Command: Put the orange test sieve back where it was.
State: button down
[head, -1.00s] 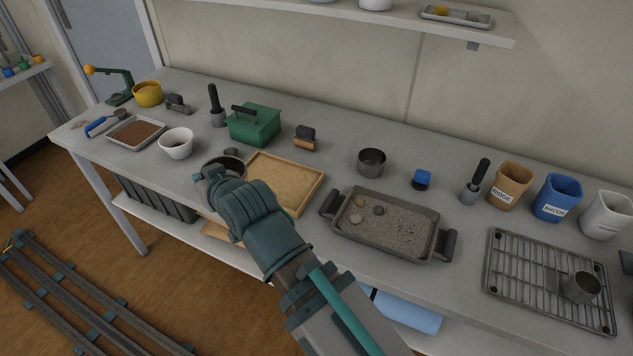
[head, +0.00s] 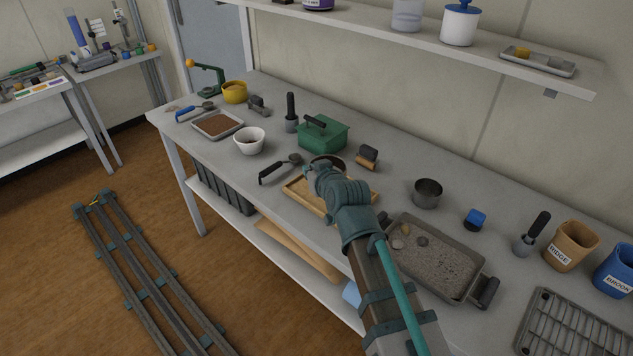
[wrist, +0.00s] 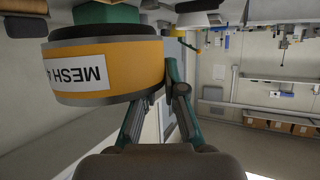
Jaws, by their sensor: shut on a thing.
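The orange test sieve (wrist: 105,70) fills the upper left of the wrist view, with grey metal rims and a white label that reads "MESH 4" upside down; the label's end is cut off. My gripper (wrist: 168,78) is shut on the sieve's side wall. In the head view my gripper (head: 320,172) is over the back left part of a shallow wooden tray (head: 304,199). There, only the sieve's dark round top (head: 329,160) shows, and my gripper hides the rest. I cannot tell its height above the bench.
A black-handled scoop (head: 281,168) and a green lidded box (head: 323,134) are close by on the left and behind. A wooden-based block (head: 367,157) stands to the right. A gravel pan (head: 435,262), a metal cup (head: 427,193) and a blue-topped item (head: 475,219) lie further right.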

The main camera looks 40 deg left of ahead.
jog(key=w+f, duration=0.1)
jog(key=w+a+f, duration=0.1)
jog(key=f, duration=0.1)
jog(key=shift+w+f, duration=0.3)
jog(key=shift+w, duration=0.05)
jog(key=shift+w+a+f+p, duration=0.15)
jog(key=shift+f+p, duration=0.2)
jog(key=shift+f, duration=0.6)
jog(key=shift+w+f+p, duration=0.15)
jog(key=shift+f+p, duration=0.15)
jog(key=shift+f, duration=0.6)
jog(key=shift+f, duration=0.15)
jog(key=c, duration=1.3)
grip_release()
jog(key=shift+o, duration=0.2)
jog(key=shift+s+r, duration=0.1)
jog(key=shift+r, duration=0.15)
jog(key=b+v, duration=0.1)
jog(key=v, duration=1.1)
jog(key=shift+b, duration=0.35)
